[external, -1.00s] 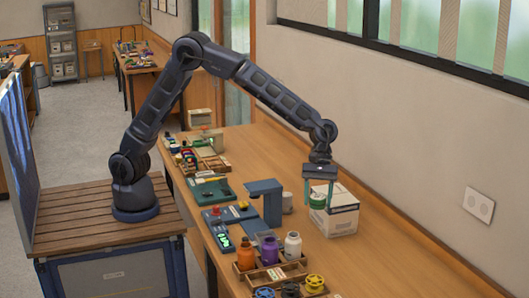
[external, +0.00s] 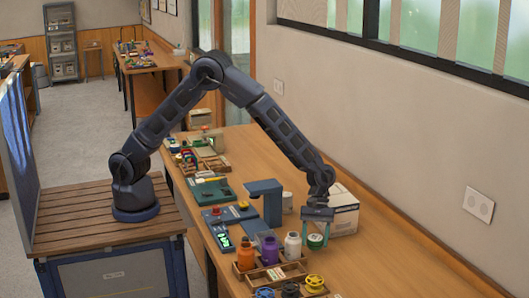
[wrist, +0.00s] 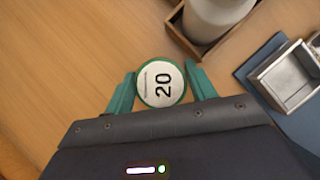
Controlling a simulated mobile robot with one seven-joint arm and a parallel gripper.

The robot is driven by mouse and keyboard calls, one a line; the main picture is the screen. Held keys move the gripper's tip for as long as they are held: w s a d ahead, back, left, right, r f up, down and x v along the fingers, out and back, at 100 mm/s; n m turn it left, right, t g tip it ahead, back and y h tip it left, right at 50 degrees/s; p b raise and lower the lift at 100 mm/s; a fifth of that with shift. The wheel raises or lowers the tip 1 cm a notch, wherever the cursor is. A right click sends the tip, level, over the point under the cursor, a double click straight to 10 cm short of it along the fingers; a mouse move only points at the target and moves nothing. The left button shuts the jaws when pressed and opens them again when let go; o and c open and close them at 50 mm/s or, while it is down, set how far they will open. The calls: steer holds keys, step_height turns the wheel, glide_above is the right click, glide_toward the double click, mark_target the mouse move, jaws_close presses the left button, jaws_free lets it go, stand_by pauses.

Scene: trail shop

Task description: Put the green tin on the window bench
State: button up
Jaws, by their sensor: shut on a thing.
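My gripper (external: 315,228) is low over the long wooden bench (external: 390,262) that runs beneath the window. Its teal fingers are closed on the green tin (external: 315,242), one on each side. In the wrist view the tin (wrist: 160,84) shows its round white lid marked "20" and green rim between the fingertips (wrist: 160,90). The tin is upright. Its underside is hidden, so I cannot tell whether it touches the wood.
A white box (external: 343,212) stands just behind the tin. To its left, a wooden tray (external: 262,275) holds orange, purple and white bottles. A blue-grey stand (external: 265,188) is farther left. Bare bench lies to the right and front.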

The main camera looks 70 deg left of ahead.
steer(key=shift+f, duration=1.3)
steer(key=o, duration=0.7)
steer(key=shift+f, duration=0.1)
